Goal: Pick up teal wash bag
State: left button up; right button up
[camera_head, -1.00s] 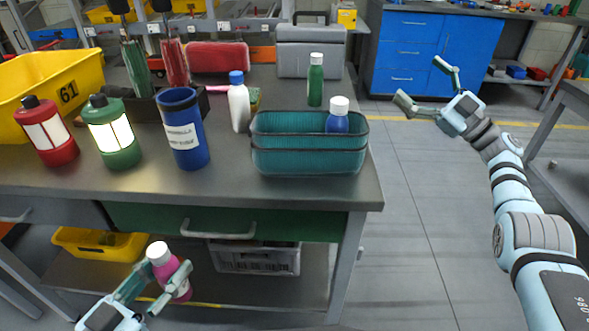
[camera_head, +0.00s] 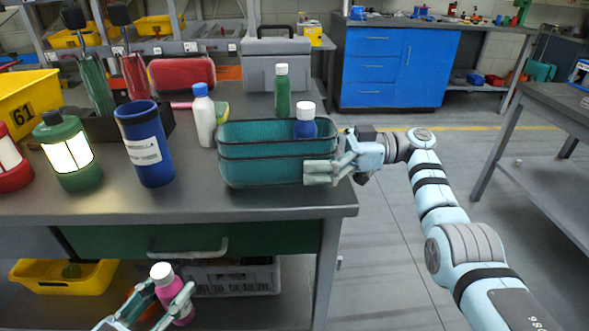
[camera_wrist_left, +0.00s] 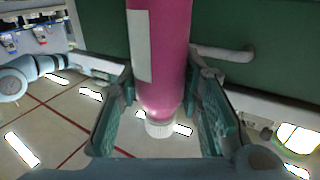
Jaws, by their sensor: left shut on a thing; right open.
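The teal wash bag (camera_head: 262,172), an open-topped box shape with dark bands, sits on the grey table near its right front corner. A blue bottle with a white cap (camera_head: 305,122) stands up inside it at the right. My right gripper (camera_head: 318,172) is open, its fingers overlapping the bag's right end; I cannot tell if they touch it. My left gripper (camera_head: 166,302) is low, in front of the table, shut on a magenta bottle with a white cap (camera_head: 180,305). The magenta bottle (camera_wrist_left: 158,60) also shows between the fingers in the left wrist view.
A white bottle (camera_head: 203,118) and a blue cylinder (camera_head: 146,150) stand left of the bag, a green bottle (camera_head: 282,92) behind it. The table front between cylinder and bag is clear.

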aim_at(160, 271)
pick_arm(q)
jog(key=shift+f, duration=0.15)
pick_arm(e)
jog(key=shift+a+r, duration=0.1)
jog(key=shift+a, duration=0.3)
jog(key=shift+d, duration=0.1)
jog(key=c, duration=1.1)
jog(key=shift+r, duration=0.1)
pick_arm(q)
notch_tip(160, 271, up, 8)
jog(key=p, duration=0.8)
pick_arm(e)
notch_tip(160, 271, up, 20)
jog(key=shift+f, duration=0.1)
jog(key=shift+c, duration=0.3)
jog(key=shift+w, duration=0.1)
pick_arm(q)
jog(key=shift+r+p, duration=0.5)
jog(key=shift+r, duration=0.05)
pick_arm(e)
jog(key=shift+d, duration=0.15)
